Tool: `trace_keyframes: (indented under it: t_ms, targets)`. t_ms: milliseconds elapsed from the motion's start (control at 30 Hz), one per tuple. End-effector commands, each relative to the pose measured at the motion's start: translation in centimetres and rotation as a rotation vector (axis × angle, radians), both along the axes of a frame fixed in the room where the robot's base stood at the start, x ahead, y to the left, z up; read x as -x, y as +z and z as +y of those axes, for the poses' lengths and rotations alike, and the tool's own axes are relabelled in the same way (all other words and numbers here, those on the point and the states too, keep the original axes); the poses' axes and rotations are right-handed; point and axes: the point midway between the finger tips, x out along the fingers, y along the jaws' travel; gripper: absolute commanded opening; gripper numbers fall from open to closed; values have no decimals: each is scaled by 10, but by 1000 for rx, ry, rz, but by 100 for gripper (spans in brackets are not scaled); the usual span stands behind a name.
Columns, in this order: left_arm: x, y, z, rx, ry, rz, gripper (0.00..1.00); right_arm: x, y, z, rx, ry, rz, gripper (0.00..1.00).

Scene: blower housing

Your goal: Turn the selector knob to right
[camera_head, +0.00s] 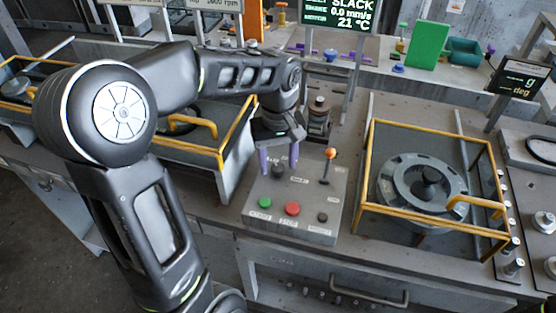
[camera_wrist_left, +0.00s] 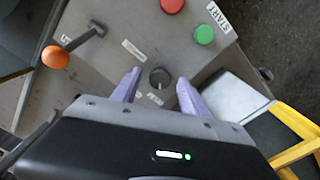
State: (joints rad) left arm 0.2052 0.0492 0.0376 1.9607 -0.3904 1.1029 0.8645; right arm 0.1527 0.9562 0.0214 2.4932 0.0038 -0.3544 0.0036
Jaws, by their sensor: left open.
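The selector knob (camera_wrist_left: 159,77) is a small dark round knob with a pale pointer mark on the grey control box (camera_head: 252,226). It also shows in the head view (camera_head: 278,171). My left gripper (camera_head: 279,168) is above the box, pointing down, with its two purple fingers on either side of the knob. In the left wrist view the fingers (camera_wrist_left: 158,77) are spread, with a visible gap between each and the knob. I cannot tell how far the tips are above the panel. My right gripper is not in view.
The box also bears a green button (camera_head: 265,203), a red button (camera_head: 292,209), a black button (camera_head: 323,217) and an orange-balled lever (camera_head: 330,153) close to the fingers. Yellow-framed guards (camera_head: 365,165) stand left and right. A display (camera_head: 338,15) stands behind.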

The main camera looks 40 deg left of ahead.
Motion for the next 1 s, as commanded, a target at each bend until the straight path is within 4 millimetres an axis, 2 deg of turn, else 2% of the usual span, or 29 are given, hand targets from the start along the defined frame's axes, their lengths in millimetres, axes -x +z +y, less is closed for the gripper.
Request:
trace_keyframes:
  t_ms: [300, 900, 1000]
  targets:
    - [0, -4, 0, 0, 0, 0, 52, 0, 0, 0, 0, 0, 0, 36]
    - [0, -3, 0, 0, 0, 0, 3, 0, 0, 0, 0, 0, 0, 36]
    - [0, -3, 0, 0, 0, 0, 0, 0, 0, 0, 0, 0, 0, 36]
